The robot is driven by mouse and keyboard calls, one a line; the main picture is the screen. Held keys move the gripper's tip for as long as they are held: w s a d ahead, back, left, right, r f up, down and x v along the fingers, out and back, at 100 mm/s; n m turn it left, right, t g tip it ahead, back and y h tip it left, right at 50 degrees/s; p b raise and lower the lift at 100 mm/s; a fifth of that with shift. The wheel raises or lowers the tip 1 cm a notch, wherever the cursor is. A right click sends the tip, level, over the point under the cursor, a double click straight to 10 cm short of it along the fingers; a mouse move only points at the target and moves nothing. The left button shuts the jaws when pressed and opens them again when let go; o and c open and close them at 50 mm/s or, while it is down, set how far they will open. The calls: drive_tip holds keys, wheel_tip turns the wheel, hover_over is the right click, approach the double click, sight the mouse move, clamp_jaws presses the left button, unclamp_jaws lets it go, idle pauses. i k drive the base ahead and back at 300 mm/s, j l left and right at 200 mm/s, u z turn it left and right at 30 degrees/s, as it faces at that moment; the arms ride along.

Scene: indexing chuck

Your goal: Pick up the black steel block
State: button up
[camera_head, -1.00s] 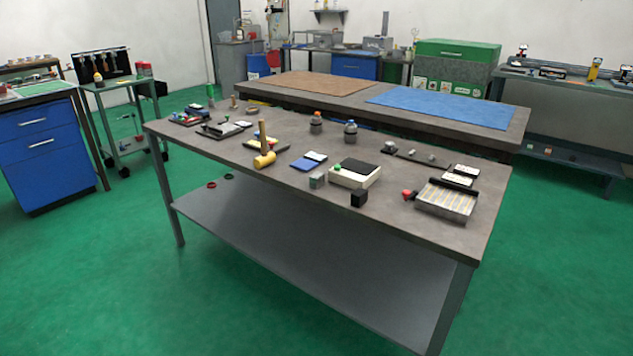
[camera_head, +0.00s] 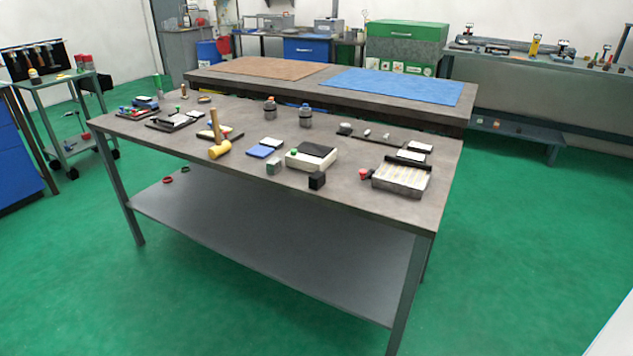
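The black steel block (camera_head: 317,180) is a small dark cube on the grey worktable (camera_head: 340,202), close to its front edge. It stands just in front of a white box with a black top (camera_head: 311,157). A smaller grey-green block (camera_head: 274,166) stands to its left, apart from it. Nothing covers the black block. My gripper is not in view.
A chuck-like grey metal plate (camera_head: 401,179) with a red knob lies to the right. Two bottles (camera_head: 305,116) stand behind. Green floor (camera_head: 230,320) in front is clear.

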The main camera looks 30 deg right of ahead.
sight(316, 180)
drive_tip(key=i+z, duration=0.3)
drive_tip(key=i, duration=0.15)
drive_tip(key=i+j+z, duration=0.25)
drive_tip(key=i, duration=0.15)
drive_tip(key=i+j+z, duration=0.3)
drive_tip(key=i+l, duration=0.05)
drive_tip(key=i, duration=0.05)
